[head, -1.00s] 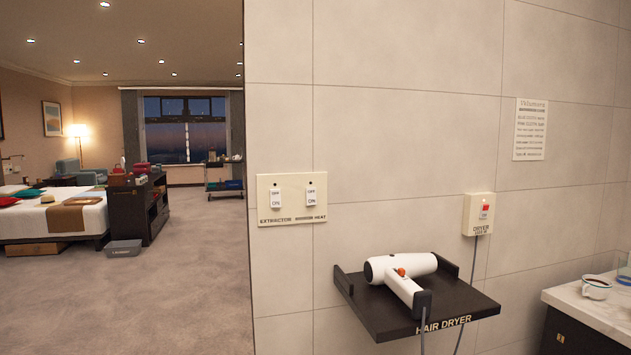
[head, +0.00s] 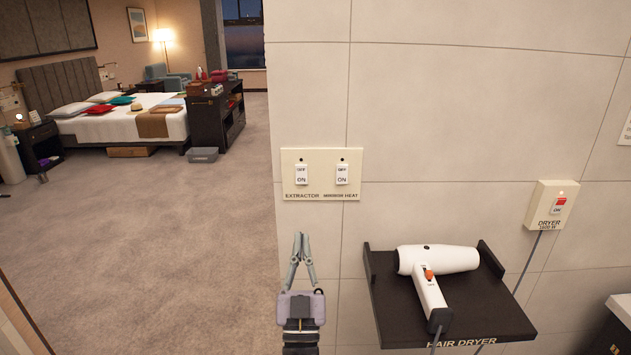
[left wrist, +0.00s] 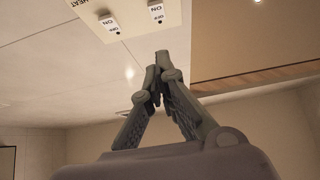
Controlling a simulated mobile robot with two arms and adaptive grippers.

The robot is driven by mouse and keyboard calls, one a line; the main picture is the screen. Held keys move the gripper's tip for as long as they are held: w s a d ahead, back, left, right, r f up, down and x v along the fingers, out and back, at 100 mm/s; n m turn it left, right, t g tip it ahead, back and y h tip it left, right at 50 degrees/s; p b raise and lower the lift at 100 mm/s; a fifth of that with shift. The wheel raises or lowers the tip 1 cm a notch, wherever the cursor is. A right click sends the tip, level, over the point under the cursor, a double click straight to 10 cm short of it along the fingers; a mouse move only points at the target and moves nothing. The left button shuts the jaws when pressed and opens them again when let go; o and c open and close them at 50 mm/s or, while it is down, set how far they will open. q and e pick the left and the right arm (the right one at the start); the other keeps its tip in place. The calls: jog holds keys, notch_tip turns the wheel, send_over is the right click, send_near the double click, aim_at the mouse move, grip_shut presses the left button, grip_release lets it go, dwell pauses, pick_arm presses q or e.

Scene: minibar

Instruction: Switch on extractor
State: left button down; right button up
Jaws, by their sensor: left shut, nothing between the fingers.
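A cream switch plate (head: 322,182) is on the tiled wall in the head view. Its left rocker, the extractor switch (head: 302,174), is above the label EXTRACTOR. The mirror heat switch (head: 342,174) is to its right. My left gripper (head: 301,238) is shut and empty, pointing up, below the extractor switch in the picture and apart from it. In the left wrist view, the closed fingertips (left wrist: 164,60) are below the extractor switch (left wrist: 156,11), with the mirror heat switch (left wrist: 109,24) to the left. My right gripper is not in view.
A white hair dryer (head: 437,262) lies on a dark shelf (head: 470,310) at lower right. The dryer switch box (head: 552,205), with a red rocker, is on the wall further right. The wall's left edge is beside the plate, with open carpet (head: 150,240) beyond.

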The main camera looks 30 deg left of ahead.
pick_arm(q)
jog(key=shift+s, duration=0.15)
jog(key=shift+a+r, duration=0.1)
jog(key=p, duration=0.5)
send_near(303, 169)
notch_tip(303, 169, up, 4)
jog(key=w+a, duration=0.1)
jog(key=w+a+f, duration=0.1)
jog(key=w, duration=0.1)
jog(key=shift+d, duration=0.1)
